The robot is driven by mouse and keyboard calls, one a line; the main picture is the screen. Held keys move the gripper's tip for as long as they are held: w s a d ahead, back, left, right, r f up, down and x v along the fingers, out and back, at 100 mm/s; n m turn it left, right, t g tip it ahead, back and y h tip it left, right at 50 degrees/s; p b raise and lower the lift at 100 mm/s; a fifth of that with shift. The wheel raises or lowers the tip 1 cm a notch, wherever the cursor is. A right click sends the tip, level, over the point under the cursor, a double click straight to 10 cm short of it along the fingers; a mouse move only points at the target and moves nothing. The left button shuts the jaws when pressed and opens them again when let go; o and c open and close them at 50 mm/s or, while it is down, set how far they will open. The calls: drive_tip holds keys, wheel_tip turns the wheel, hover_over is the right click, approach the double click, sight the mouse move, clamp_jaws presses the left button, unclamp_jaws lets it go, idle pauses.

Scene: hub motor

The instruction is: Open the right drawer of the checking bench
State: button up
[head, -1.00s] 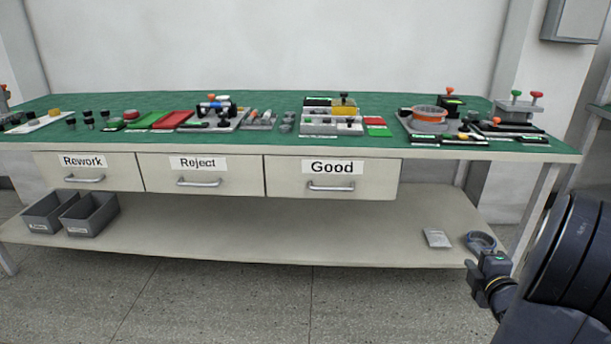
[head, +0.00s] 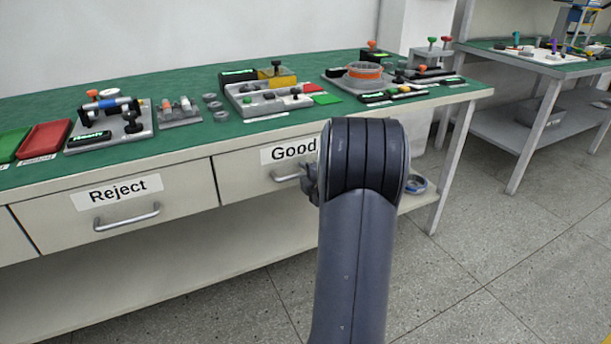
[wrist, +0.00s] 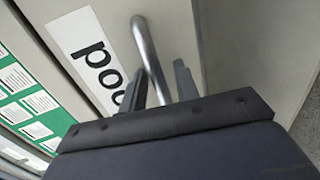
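The right drawer of the checking bench, labelled "Good" (head: 240,183), looks closed in the head view. My arm covers its right part. Its metal bar handle (head: 285,178) shows just left of my gripper (head: 309,183), which is mostly hidden behind my arm. In the wrist view the handle (wrist: 150,55) runs between the two fingers of my gripper (wrist: 161,82). The fingers are apart, with a gap on each side of the bar. Contact with the bar cannot be made out. The "Good" label (wrist: 90,60) lies left of the handle.
The "Reject" drawer (head: 180,200) is closed to the left. The green bench top (head: 180,150) holds trays, fixtures and parts above the drawers. A grey ring (head: 416,184) lies on the lower shelf. A second bench (head: 520,62) stands at the right. The floor in front is clear.

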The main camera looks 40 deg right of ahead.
clamp_jaws()
idle(0.3)
idle(0.3)
